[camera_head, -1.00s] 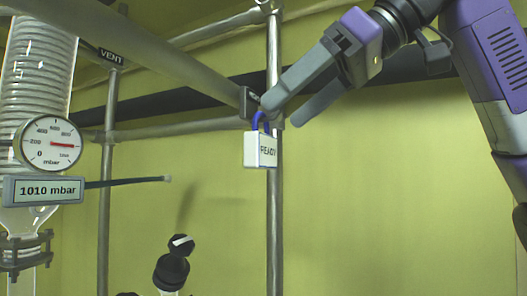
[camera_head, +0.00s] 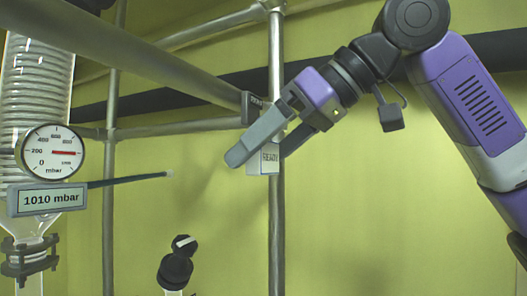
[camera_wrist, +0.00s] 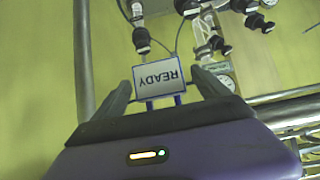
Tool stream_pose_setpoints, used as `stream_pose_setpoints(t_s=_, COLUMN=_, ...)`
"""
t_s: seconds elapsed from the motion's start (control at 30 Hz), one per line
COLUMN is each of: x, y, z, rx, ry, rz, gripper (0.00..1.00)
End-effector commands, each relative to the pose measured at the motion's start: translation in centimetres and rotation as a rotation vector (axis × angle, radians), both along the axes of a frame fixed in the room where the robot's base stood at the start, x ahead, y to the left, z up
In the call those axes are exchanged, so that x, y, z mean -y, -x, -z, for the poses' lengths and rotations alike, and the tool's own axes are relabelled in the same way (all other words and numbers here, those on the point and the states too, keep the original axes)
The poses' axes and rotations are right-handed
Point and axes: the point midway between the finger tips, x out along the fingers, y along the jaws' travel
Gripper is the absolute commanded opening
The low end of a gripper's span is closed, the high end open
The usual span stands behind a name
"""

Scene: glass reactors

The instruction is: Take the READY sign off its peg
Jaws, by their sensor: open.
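The READY sign (camera_head: 269,160) is a small white block with dark lettering. It hangs by the vertical metal pole, partly hidden behind my gripper (camera_head: 262,155) in the head view. In the wrist view the sign (camera_wrist: 160,77) appears upside down, with the blue loop (camera_wrist: 163,102) at its lower edge. My gripper (camera_wrist: 163,88) is open, with one finger on each side of the sign and loop. I cannot tell whether either finger touches it. The peg is hidden by the gripper.
A pressure gauge (camera_head: 52,152) and a 1010 mbar display (camera_head: 47,199) stand at the left, with a thin dark rod (camera_head: 130,180) pointing right. Metal pipes cross above. A vertical pole (camera_head: 276,230) stands behind the sign. A black-capped fitting (camera_head: 175,270) is below.

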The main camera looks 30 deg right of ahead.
Motion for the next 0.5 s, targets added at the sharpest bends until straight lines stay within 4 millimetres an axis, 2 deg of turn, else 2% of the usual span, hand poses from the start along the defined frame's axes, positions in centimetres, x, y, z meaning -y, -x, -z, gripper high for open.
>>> stream_pose_setpoints(t_s=0.07, x=0.01, y=0.0, z=0.01, rx=0.0, ry=0.0, rz=0.0, gripper=0.83)
stream_pose_setpoints(t_s=0.3, x=0.02, y=0.01, z=-0.01, rx=0.0, ry=0.0, rz=0.0, gripper=0.36)
stream_pose_setpoints(t_s=0.4, x=0.02, y=0.01, z=-0.03, rx=0.0, ry=0.0, rz=0.0, gripper=0.19)
stream_pose_setpoints(t_s=0.5, x=0.02, y=0.01, z=-0.04, rx=0.0, ry=0.0, rz=0.0, gripper=0.19)
